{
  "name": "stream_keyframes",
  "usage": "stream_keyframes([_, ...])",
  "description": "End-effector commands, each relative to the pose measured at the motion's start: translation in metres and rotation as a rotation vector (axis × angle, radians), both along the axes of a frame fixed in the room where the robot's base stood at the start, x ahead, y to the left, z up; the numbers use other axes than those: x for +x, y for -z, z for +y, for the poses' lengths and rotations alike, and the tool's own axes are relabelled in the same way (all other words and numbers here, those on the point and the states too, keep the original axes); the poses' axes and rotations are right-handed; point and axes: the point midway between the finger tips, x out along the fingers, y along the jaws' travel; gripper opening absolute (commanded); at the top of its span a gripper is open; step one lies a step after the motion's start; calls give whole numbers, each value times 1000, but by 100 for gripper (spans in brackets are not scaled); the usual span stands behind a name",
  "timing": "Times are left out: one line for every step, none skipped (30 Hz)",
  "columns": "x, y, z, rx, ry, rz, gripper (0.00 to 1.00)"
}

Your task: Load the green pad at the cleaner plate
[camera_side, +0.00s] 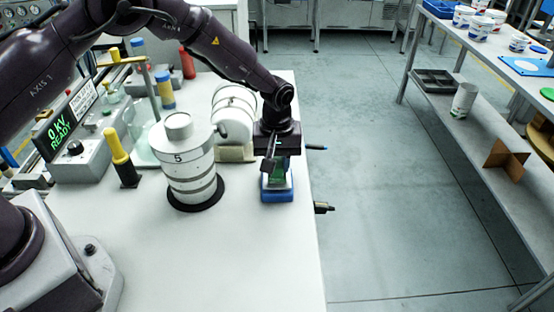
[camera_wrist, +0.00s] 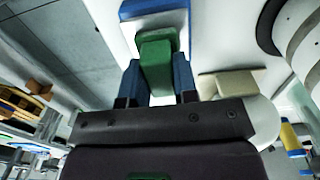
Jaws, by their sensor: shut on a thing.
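The green pad (camera_side: 280,172) is gripped between my gripper's fingers, near the right edge of the white table. In the wrist view the green pad (camera_wrist: 157,60) shows clearly between two blue fingers. My gripper (camera_side: 277,168) points down and is shut on the pad. A low blue block (camera_side: 278,196) with a pale top lies directly under it. Its blue edge also shows at the top of the wrist view (camera_wrist: 153,8). I cannot tell which part is the cleaner plate, or whether the pad touches the pale top.
A white banded canister marked 5 (camera_side: 188,165) stands left of my gripper on a black ring. A second white drum (camera_side: 234,113) and a beige block (camera_side: 237,152) are behind-left. A yellow-topped post (camera_side: 119,152) stands further left. The front table surface is clear.

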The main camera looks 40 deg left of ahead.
Motion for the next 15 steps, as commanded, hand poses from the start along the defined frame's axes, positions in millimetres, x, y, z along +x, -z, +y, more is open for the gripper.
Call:
stream_keyframes([0,1,0,0,0,0,8])
stream_keyframes([0,1,0,0,0,0,8])
stream_keyframes([0,2,0,0,0,0,8])
stream_keyframes([0,2,0,0,0,0,8])
stream_keyframes([0,2,0,0,0,0,8])
stream_keyframes([0,3,0,0,0,0,8])
stream_keyframes([0,3,0,1,0,1,8])
stream_keyframes([0,4,0,1,0,1,8])
stream_keyframes([0,4,0,0,0,1,8])
stream_keyframes([0,5,0,0,0,1,8])
stream_keyframes([0,5,0,0,0,1,8])
stream_keyframes([0,6,0,0,0,1,8])
stream_keyframes([0,6,0,0,0,1,8])
stream_keyframes([0,6,0,0,0,1,8])
stream_keyframes([0,7,0,0,0,1,8])
